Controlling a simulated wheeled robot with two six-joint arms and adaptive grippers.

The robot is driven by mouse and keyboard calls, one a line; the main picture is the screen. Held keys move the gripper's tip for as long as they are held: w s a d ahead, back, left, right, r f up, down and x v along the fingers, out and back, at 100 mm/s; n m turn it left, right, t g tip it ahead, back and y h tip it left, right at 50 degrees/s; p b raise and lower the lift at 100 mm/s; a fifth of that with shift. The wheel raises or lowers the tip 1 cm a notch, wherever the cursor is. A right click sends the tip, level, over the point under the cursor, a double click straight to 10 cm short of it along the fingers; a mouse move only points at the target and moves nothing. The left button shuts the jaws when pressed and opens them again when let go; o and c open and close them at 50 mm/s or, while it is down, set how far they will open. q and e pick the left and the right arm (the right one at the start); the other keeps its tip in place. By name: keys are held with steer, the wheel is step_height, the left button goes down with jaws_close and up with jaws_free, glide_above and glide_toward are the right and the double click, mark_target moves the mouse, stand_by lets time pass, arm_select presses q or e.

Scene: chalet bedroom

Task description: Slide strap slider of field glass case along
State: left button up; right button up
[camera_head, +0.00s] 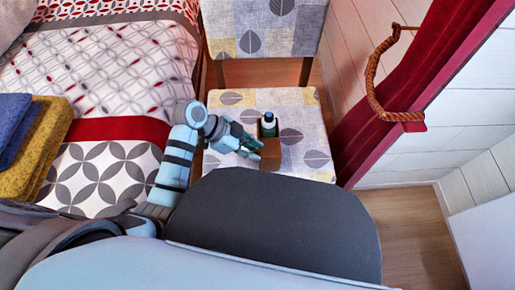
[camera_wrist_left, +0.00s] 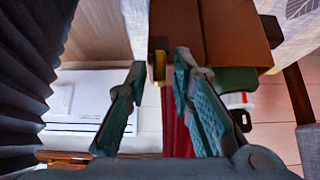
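The brown field glass case (camera_head: 270,153) stands on the chair seat in the head view. My left gripper (camera_head: 252,143) reaches in from the left, close to the case's left side. In the left wrist view, the case (camera_wrist_left: 235,35) fills the top right. My left gripper (camera_wrist_left: 160,63) is open there, with its two fingers apart. A small brass-yellow piece (camera_wrist_left: 158,58), perhaps the strap slider, shows between the fingertips, with narrow gaps to either side. I cannot tell whether a finger touches it. The strap is not clear in either view. My right gripper is out of view.
A dark bottle (camera_head: 268,124) with a pale top stands right behind the case. The patterned chair (camera_head: 220,100) stands between the bed (camera_head: 100,70) and a red curtain (camera_head: 400,95) with a rope tieback. Folded towels (camera_head: 40,150) lie at left. Wood floor is clear at lower right.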

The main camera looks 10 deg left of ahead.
arm_select(q)
jaws_close()
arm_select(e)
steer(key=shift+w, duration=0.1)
arm_select(q)
steer(key=shift+w, duration=0.1)
steer(key=w, duration=0.1)
steer(key=w+a+b, duration=0.1)
steer(key=w, duration=0.1)
steer(key=shift+w, duration=0.1)
steer(key=shift+o, duration=1.9)
jaws_free()
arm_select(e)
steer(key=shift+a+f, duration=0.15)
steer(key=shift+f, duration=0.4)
arm_select(q)
steer(key=p+v, duration=0.6)
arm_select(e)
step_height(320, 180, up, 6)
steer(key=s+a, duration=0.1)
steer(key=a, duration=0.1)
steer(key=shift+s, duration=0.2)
